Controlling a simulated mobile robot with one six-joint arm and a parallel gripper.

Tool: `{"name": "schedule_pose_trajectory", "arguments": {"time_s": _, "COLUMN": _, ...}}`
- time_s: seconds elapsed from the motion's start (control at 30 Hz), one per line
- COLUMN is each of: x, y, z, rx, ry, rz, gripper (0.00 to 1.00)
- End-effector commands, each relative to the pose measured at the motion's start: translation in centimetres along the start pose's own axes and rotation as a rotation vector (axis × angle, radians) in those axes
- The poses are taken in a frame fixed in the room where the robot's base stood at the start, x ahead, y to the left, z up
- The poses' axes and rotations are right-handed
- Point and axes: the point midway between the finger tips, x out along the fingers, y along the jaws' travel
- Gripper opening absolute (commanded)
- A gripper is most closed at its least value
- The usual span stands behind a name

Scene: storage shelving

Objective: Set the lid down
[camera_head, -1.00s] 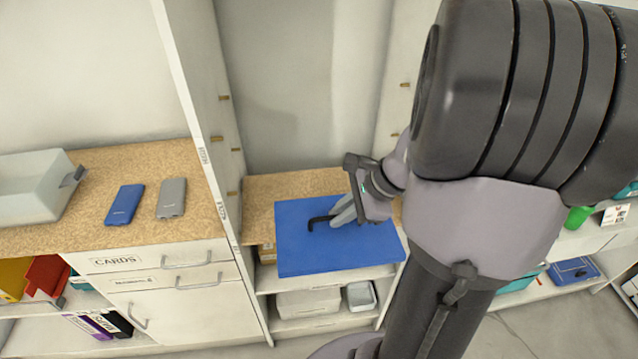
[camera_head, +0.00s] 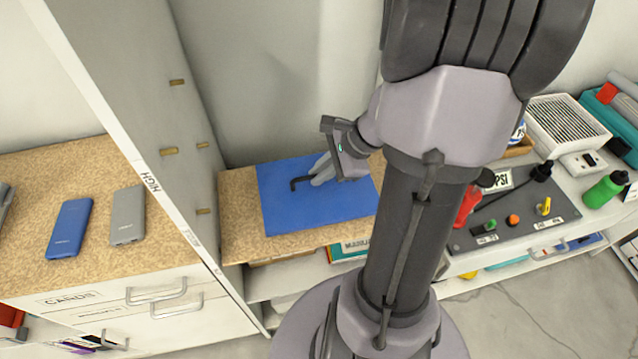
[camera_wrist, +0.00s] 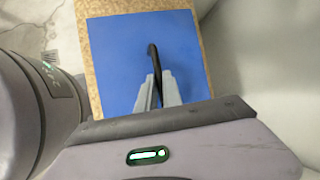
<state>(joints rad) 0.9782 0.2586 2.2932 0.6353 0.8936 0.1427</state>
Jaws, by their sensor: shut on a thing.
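The lid (camera_head: 275,215) is a flat blue rectangular panel with a black handle (camera_head: 296,184) near its middle. It lies over, or just above, the particleboard shelf top (camera_head: 238,235); I cannot tell whether it touches. My gripper (camera_head: 318,178) is shut on the black handle. In the wrist view the lid (camera_wrist: 115,60) fills the centre, with the shelf top (camera_wrist: 92,75) showing along its edges. The fingers (camera_wrist: 158,90) close around the handle there. My arm hides part of the lid's right side.
A tall white divider panel (camera_head: 140,150) stands left of the lid. Beyond it, a blue power bank (camera_head: 70,228) and a grey one (camera_head: 127,215) lie on a counter above drawers. Right of my arm, a grey panel with knobs (camera_head: 515,215) and a green bottle (camera_head: 605,188) sit on another counter.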

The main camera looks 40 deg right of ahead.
Motion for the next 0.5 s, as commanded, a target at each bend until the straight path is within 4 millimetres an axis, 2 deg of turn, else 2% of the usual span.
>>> {"name": "schedule_pose_trajectory", "arguments": {"time_s": 0.03, "x": 1.47, "y": 0.49, "z": -0.76, "rx": 0.003, "ry": -0.001, "rz": 0.001, "gripper": 0.00}}
{"name": "schedule_pose_trajectory", "arguments": {"time_s": 0.07, "x": 1.79, "y": 0.60, "z": -0.95, "rx": 0.002, "ry": 0.000, "rz": 0.001, "gripper": 0.00}}
{"name": "schedule_pose_trajectory", "arguments": {"time_s": 0.4, "x": 1.90, "y": 0.61, "z": -1.02, "rx": 0.000, "ry": 0.000, "rz": -0.001, "gripper": 0.00}}
{"name": "schedule_pose_trajectory", "arguments": {"time_s": 0.43, "x": 1.92, "y": 0.62, "z": -1.03, "rx": 0.000, "ry": 0.000, "rz": 0.000, "gripper": 0.12}}
{"name": "schedule_pose_trajectory", "arguments": {"time_s": 0.5, "x": 1.82, "y": 0.59, "z": -0.97, "rx": 0.000, "ry": 0.000, "rz": 0.000, "gripper": 0.26}}
